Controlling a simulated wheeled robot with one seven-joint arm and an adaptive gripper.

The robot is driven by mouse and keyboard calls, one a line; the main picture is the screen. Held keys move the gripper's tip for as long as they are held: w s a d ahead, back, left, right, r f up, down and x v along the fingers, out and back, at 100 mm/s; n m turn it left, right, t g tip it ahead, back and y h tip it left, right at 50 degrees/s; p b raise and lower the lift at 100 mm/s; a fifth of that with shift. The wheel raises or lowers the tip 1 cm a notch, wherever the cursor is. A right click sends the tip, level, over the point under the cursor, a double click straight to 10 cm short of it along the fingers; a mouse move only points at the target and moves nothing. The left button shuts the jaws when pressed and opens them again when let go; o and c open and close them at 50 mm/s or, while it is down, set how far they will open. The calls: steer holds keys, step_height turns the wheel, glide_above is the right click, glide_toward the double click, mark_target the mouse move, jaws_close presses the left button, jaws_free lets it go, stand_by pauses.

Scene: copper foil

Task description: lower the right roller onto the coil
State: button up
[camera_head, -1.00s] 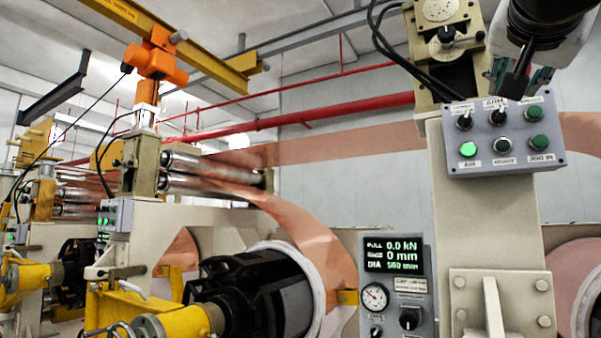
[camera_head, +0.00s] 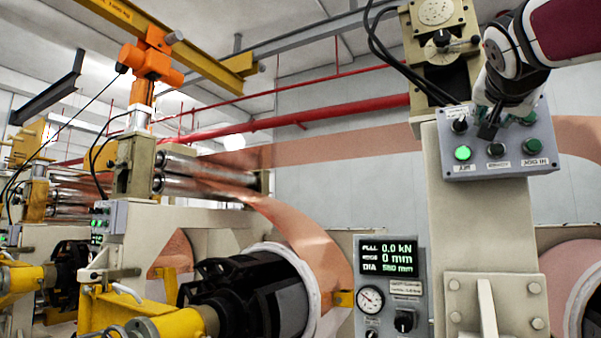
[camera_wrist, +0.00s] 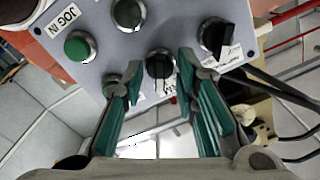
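In the head view, the grey control box (camera_head: 497,170) sits on the cream column at right, with a lit green button (camera_head: 462,153) at its lower left. My gripper (camera_head: 490,128) is in front of its upper part and hides some controls. In the wrist view, my gripper (camera_wrist: 158,76) is open, its teal-padded fingers apart on either side of a black knob (camera_wrist: 160,65). I cannot tell whether they touch it. A black selector (camera_wrist: 215,38) is to the right, a green button (camera_wrist: 79,47) to the left. A copper coil (camera_head: 562,268) shows at right. I cannot clearly identify the right roller.
A gauge panel (camera_head: 390,285) reads 0.0 kN and 0 mm. Steel rollers (camera_head: 195,172) guide a copper strip (camera_head: 285,222) at left. A black mandrel (camera_head: 245,295) is below them. Black cables (camera_head: 385,45) hang left of the column top.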

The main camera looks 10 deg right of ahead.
steer(key=shift+w, duration=0.1)
steer(key=shift+c, duration=0.6)
jaws_close()
